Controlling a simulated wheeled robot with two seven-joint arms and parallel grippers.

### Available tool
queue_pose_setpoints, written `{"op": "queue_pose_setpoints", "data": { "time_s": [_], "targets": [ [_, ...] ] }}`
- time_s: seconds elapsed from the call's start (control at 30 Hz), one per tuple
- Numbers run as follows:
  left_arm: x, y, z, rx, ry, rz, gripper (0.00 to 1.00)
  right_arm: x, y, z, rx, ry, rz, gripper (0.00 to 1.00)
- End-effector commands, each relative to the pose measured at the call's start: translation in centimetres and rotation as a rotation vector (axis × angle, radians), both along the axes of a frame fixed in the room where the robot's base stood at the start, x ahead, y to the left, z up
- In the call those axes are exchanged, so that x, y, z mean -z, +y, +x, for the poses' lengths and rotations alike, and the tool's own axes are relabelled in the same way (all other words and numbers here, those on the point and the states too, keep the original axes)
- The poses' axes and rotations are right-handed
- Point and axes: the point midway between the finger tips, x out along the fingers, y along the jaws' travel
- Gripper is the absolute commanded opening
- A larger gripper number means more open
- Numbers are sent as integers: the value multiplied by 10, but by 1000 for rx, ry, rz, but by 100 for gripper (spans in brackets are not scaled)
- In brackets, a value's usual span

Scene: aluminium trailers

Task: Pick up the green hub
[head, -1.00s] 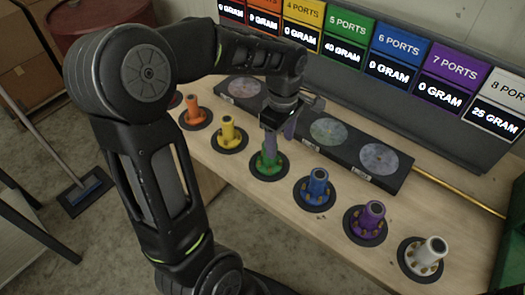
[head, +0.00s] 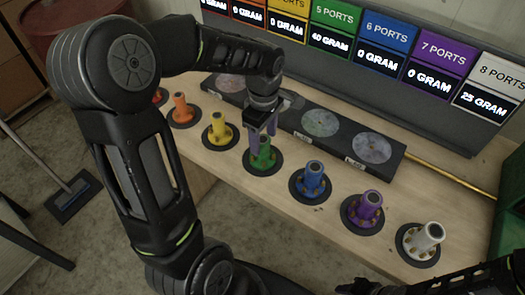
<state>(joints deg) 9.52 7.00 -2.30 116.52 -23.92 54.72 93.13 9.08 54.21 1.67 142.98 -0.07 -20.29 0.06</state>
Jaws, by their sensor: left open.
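The green hub (head: 263,157) stands upright on a round black mat (head: 277,166) in the row on the wooden table. My left gripper (head: 262,139) points down at it from above. Its two fingers are apart at the top of the hub, one at the left side and one toward the back right. I cannot tell whether they touch it. Part of my right arm shows at the lower right, and its dark end (head: 362,287) is cut by the bottom edge. Its jaw state is unclear.
The yellow hub (head: 220,131) and orange hub (head: 181,111) stand to the left, the blue hub (head: 313,180), purple hub (head: 368,207) and white hub (head: 428,238) to the right. Behind them is a black panel with round discs (head: 320,123), then the port displays (head: 385,47).

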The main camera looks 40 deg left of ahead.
Motion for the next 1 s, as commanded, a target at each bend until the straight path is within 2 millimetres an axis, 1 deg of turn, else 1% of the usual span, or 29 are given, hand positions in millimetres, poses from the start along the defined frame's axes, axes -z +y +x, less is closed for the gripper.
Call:
{"op": "queue_pose_setpoints", "data": {
  "time_s": [0.07,0.17,0.33,0.47,1.0],
  "targets": [
    [2,0,0,0,1,0,59,-1,0,0,0,0,0,36],
    [11,0,-2,0,3,0,59,-5,0,0,0,0,0,36],
    [37,1,-4,0,5,-1,59,-10,0,0,0,1,-1,36],
    [50,1,-3,1,2,0,59,-11,0,-1,0,2,-1,36],
    [52,1,-3,0,-1,0,59,-10,0,-1,0,2,-1,36]
  ]
}}
